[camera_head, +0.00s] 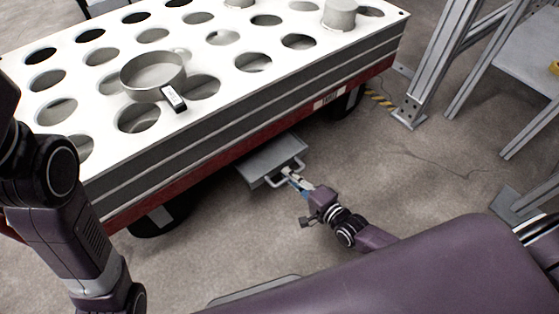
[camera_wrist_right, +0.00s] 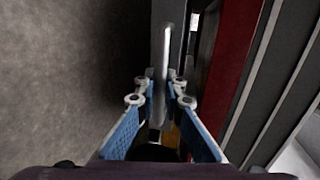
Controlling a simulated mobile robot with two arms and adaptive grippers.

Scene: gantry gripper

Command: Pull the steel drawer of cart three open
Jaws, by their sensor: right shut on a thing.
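The steel drawer (camera_head: 270,160) is grey and sits low under the cart (camera_head: 250,112). Its front part sticks out past the cart's red side rail. A bar handle (camera_head: 299,162) is on its front. My right gripper (camera_head: 290,178) is at the handle, its fingers shut on the bar. In the right wrist view the handle (camera_wrist_right: 161,50) runs upright between the two blue-padded fingers of the gripper (camera_wrist_right: 160,88). My left arm comes in at the left, but its gripper is out of view.
The white cart top has rows of round holes. A grey cup-like part (camera_head: 153,75) with a small tag (camera_head: 173,98) and a grey cylinder (camera_head: 340,14) are on it. A metal frame post (camera_head: 437,60) stands at the right. The concrete floor (camera_head: 400,165) around the gripper is clear.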

